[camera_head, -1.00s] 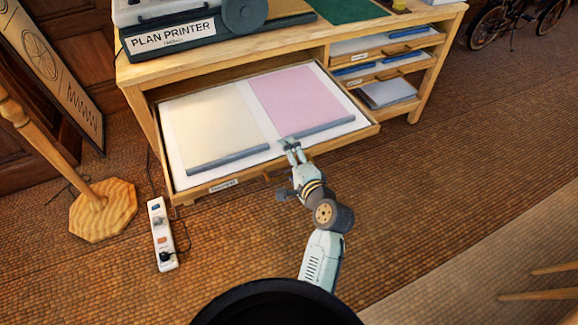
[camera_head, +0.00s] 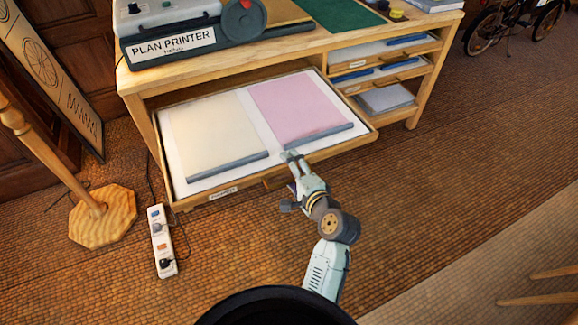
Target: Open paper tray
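The wide wooden paper tray (camera_head: 235,188) is pulled out like a drawer from the front of the wooden cabinet (camera_head: 300,52). A cream stack of sheets (camera_head: 212,135) and a pink stack (camera_head: 297,108) lie flat in it, each with a grey bar along its front edge. A small label (camera_head: 223,193) shows on the tray's front. My gripper (camera_head: 291,157) is at the tray's front edge, right of centre, by the handle (camera_head: 275,182). The handle is partly hidden behind my gripper. I cannot tell whether the fingers are open or shut, or touching the handle.
Smaller trays with papers (camera_head: 385,70) are at the right. A power strip (camera_head: 161,240) lies on the floor at left, near a wooden stand base (camera_head: 103,217).

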